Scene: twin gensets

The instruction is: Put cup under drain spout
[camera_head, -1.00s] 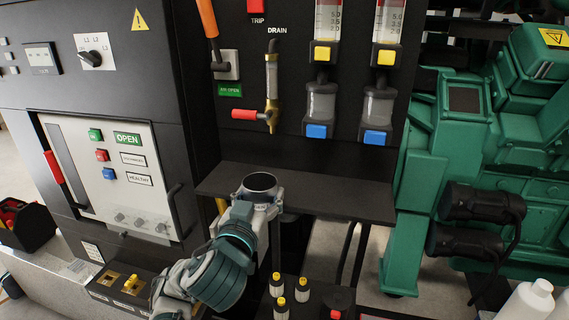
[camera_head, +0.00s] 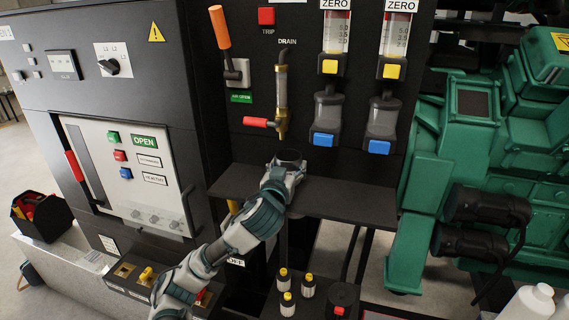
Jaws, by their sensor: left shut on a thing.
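The dark cup (camera_head: 290,157) is in my left gripper (camera_head: 287,172), which is shut on it. Only its rim and upper part show; the gripper hides the rest. The cup looks upright, just above or on the black shelf (camera_head: 345,200); I cannot tell whether it touches. The drain spout (camera_head: 281,132) is a brass outlet below the sight glass (camera_head: 281,88), with a red-handled valve (camera_head: 261,122). In the picture the cup's mouth lies just below the spout's tip. My right gripper is not in view.
Two filter bowls (camera_head: 326,114) (camera_head: 382,116) hang right of the drain, above the shelf. Several yellow-capped bottles (camera_head: 307,286) stand below the shelf. A green engine (camera_head: 470,150) fills the right side. The shelf's right part is clear.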

